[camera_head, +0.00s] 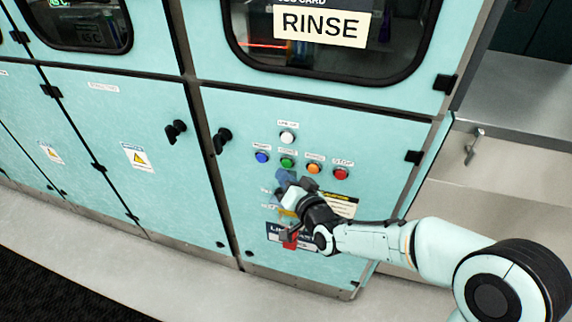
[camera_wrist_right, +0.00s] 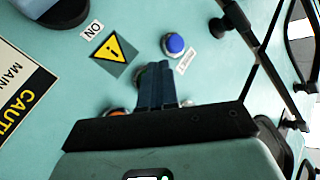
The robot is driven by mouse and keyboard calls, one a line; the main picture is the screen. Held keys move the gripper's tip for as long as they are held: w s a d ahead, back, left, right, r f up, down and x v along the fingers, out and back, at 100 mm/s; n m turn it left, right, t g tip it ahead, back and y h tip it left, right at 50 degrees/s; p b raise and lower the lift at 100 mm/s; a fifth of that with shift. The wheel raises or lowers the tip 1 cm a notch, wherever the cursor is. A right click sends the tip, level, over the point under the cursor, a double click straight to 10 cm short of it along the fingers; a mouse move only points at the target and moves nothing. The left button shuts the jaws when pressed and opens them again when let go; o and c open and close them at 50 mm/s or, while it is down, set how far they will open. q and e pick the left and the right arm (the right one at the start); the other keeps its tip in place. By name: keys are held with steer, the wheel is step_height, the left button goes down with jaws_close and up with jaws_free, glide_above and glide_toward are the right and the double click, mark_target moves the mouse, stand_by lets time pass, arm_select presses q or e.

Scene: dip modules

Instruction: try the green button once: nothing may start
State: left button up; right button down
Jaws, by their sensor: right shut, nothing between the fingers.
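The green button (camera_head: 287,162) sits on the pale teal panel, in a row between the blue button (camera_head: 262,157) and the orange button (camera_head: 313,167). My right gripper (camera_head: 285,178) is shut and empty, with its fingers just below the green button in the head view. In the right wrist view the shut fingers (camera_wrist_right: 156,84) point at the panel and cover most of the green button's place. The blue button (camera_wrist_right: 175,44) shows beside their tips. I cannot tell whether the fingertips touch the button. My left gripper is not in view.
A white button (camera_head: 288,137) sits above the row and a red button (camera_head: 341,173) at its right end. A red switch handle (camera_head: 290,240) is below my gripper. Black door knobs (camera_head: 222,139) stick out to the left. A RINSE sign (camera_head: 321,26) hangs in the window above.

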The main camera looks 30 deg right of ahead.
steer(key=shift+s+a+p, duration=0.3)
steer(key=shift+s+a, duration=1.35)
steer(key=shift+a, duration=0.25)
